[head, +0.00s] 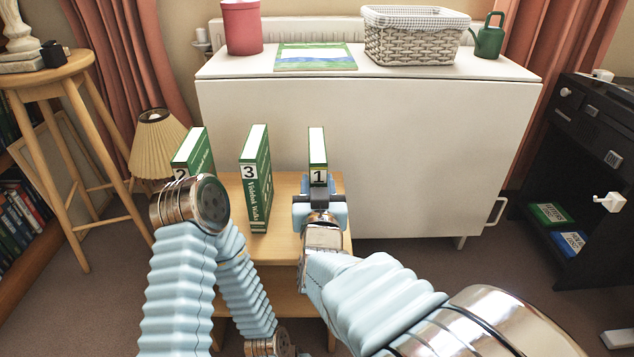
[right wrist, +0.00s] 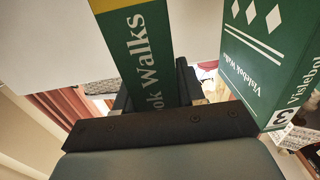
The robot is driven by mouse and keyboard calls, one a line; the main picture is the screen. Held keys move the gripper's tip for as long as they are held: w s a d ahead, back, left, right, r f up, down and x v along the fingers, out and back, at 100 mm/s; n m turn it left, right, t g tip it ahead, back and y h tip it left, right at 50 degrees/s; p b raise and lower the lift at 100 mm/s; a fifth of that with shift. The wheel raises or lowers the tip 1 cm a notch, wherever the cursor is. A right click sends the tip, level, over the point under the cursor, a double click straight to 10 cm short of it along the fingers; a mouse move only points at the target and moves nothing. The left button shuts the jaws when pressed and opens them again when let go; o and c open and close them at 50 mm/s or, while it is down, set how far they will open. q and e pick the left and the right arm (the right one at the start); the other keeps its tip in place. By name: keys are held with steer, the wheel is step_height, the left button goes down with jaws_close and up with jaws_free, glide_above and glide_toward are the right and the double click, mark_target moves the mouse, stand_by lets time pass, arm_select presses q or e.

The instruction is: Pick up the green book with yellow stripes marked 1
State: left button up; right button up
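The green book marked 1 (head: 317,146) is upright, spine towards me, on the right of a small wooden table. Its number label has a yellow stripe by it. My right gripper (head: 319,196) is at the spine, a dark finger close on each side, and looks shut on the book. The gripper hides the book's lower part, so I cannot tell whether it touches the table. In the right wrist view the book's green cover (right wrist: 150,60) rises between the fingers, with yellow at its top edge. My left arm is bent at left; its gripper is out of view.
Green books marked 3 (head: 257,180) and 2 (head: 199,152) stand to the left on the wooden table (head: 287,190). Book 3 also shows in the right wrist view (right wrist: 262,60). A white cabinet (head: 400,140) stands behind. A black shelf unit (head: 590,150) is at right.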

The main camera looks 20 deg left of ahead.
jaws_close()
steer(key=shift+r, duration=0.1)
